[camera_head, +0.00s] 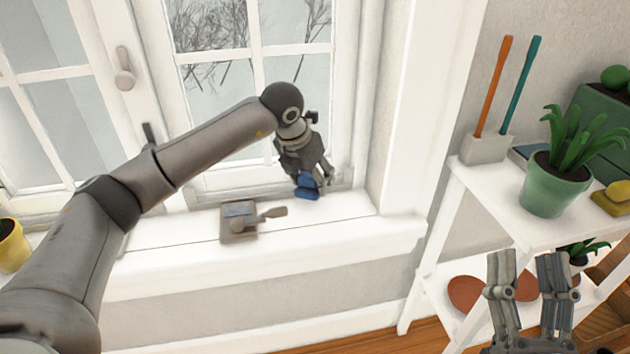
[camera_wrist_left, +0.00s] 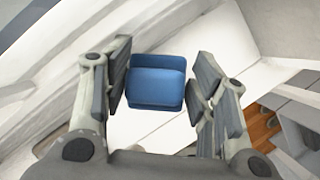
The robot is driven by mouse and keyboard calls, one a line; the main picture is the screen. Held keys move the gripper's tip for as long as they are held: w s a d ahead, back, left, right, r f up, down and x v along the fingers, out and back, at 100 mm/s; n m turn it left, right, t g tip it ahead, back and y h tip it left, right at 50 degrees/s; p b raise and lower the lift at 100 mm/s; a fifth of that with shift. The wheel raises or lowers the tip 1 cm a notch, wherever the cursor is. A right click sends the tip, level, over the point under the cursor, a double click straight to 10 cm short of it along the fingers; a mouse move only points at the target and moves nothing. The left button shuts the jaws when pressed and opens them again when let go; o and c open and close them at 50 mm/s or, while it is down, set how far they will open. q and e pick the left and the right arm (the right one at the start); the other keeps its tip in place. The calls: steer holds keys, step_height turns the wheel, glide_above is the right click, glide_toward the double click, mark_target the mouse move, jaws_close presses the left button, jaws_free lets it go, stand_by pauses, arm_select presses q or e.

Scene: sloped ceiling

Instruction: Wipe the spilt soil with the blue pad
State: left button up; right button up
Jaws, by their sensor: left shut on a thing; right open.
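The blue pad (camera_head: 307,186) is at the right part of the white windowsill (camera_head: 350,205), close to the window frame. My left gripper (camera_head: 312,182) is shut on it from above. In the left wrist view the blue pad (camera_wrist_left: 156,82) sits between the two fingers of my left gripper (camera_wrist_left: 160,88). Whether the pad touches the sill is hard to tell. No spilt soil can be made out in either view. My right gripper (camera_head: 530,268) is open and empty, low at the right in front of the white shelf.
A grey box-like thing with a handle (camera_head: 240,222) stands on the sill left of the pad. The white shelf (camera_head: 470,185) at the right bears a green potted plant (camera_head: 553,185) and a holder with two tools (camera_head: 487,148). A yellow pot (camera_head: 12,245) is at far left.

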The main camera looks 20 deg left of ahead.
arm_select(q)
steer(key=shift+w+a+r, duration=0.2)
steer(key=shift+a+r, duration=0.1)
steer(key=shift+r, duration=0.2)
steer(key=shift+r+p, duration=0.5)
steer(key=shift+p, duration=0.1)
steer(key=shift+d+r, duration=0.1)
steer(key=shift+r, duration=0.15)
steer(key=shift+s+p, duration=0.1)
steer(key=shift+p, duration=0.2)
steer(key=shift+d, duration=0.15)
arm_select(e)
step_height(320, 180, down, 8)
steer(key=w+g+h, duration=0.1)
steer(key=w+g, duration=0.1)
steer(key=g, duration=0.3)
steer(key=shift+w+d+h, duration=0.25)
steer(key=shift+h, duration=0.15)
arm_select(q)
steer(key=shift+s, duration=0.1)
